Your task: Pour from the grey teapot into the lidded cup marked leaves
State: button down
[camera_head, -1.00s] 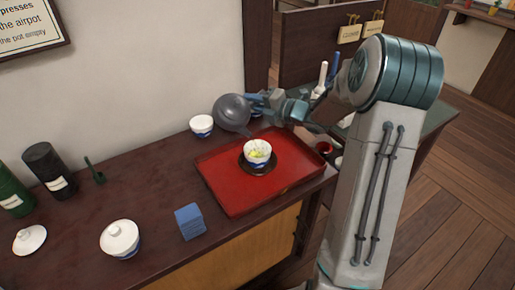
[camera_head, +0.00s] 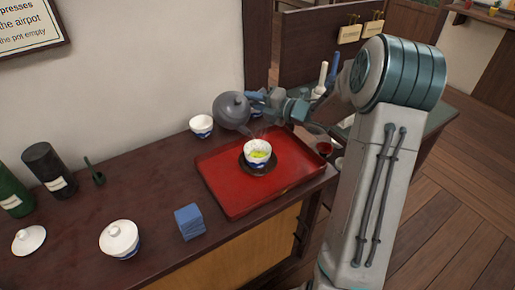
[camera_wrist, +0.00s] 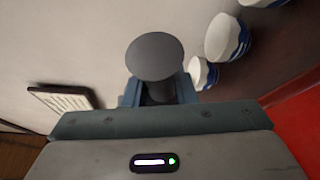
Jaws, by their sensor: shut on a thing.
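The grey teapot (camera_head: 230,109) is held in the air above the back edge of the tray, its spout toward the open cup. My gripper (camera_head: 258,102) is shut on its side handle; the flared handle end (camera_wrist: 155,57) shows between the jaws in the wrist view. Just in front of the spout, an open white and blue cup (camera_head: 257,156) with yellow-green contents stands on a dark saucer (camera_head: 244,166). A loose white lid (camera_head: 29,240) lies farther left. The cups' marks are too small to read.
The red tray (camera_head: 222,196) carries the saucer. Another open cup (camera_head: 201,126) stands behind it, near the wall. The counter's middle left is mostly clear.

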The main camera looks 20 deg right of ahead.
jog(key=shift+s+r, duration=0.15)
jog(key=shift+r, duration=0.15)
jog(key=shift+w+r+t+y+b, duration=0.2)
jog(key=shift+w+t+y+b, duration=0.1)
jog(key=shift+t+b, duration=0.15)
dwell(1.2)
jog(key=shift+a+r, duration=0.1)
jog(key=w+a+f+m+g+h+p, duration=0.1)
jog(key=w+f+g+h+p, duration=0.1)
jog(key=p, duration=0.4)
notch_tip(320, 180, down, 3)
jog(key=shift+w+a+r+g+h, duration=0.2)
jog(key=shift+w+a+g+h, duration=0.15)
jog(key=shift+w+g, duration=0.55)
jog(key=shift+w+r+p, duration=0.1)
jog(key=shift+w+p, duration=0.1)
jog(key=shift+p, duration=0.1)
jog(key=p, duration=0.3)
jog(key=shift+w+a+g+h, duration=0.2)
jog(key=shift+w+g+h, duration=0.05)
jog(key=shift+w, duration=0.15)
